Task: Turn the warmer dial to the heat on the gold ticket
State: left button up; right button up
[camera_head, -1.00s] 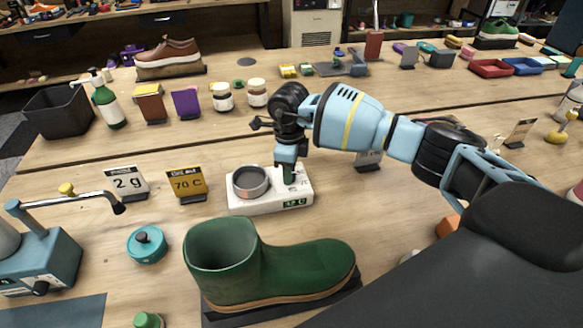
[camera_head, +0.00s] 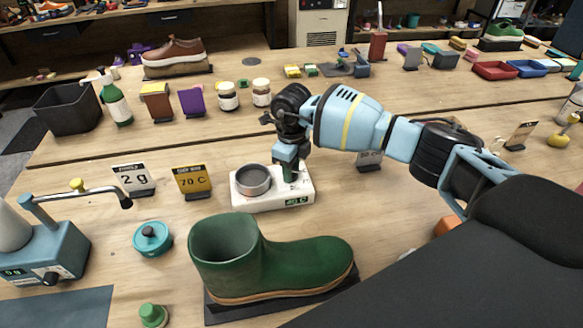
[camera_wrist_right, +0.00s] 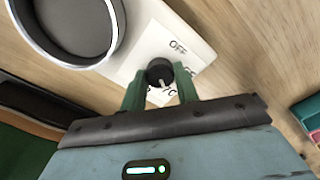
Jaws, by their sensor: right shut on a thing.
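The white warmer (camera_head: 258,204) stands on the bench with a round grey metal cup (camera_head: 253,181) on its left part. Its small green display (camera_head: 296,201) appears to read 40 C. The gold ticket (camera_head: 193,181) stands to its left and reads 70 C. My right gripper (camera_head: 290,174) points down over the warmer's right side. In the right wrist view its green fingers (camera_wrist_right: 161,88) are closed on both sides of the black dial (camera_wrist_right: 160,71), which has a pale pointer mark. OFF is printed above the dial; other labels are partly hidden. My left gripper is out of view.
A green boot (camera_head: 290,268) stands just in front of the warmer. A white 2 g card (camera_head: 134,180), a teal lidded pot (camera_head: 152,240) and a blue scale-like device (camera_head: 45,250) are to the left. Jars and bottles stand behind.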

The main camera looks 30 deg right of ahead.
jog(key=o, duration=1)
jog(key=shift+c, duration=0.2)
jog(key=shift+r, duration=0.1)
jog(key=shift+r, duration=3.8)
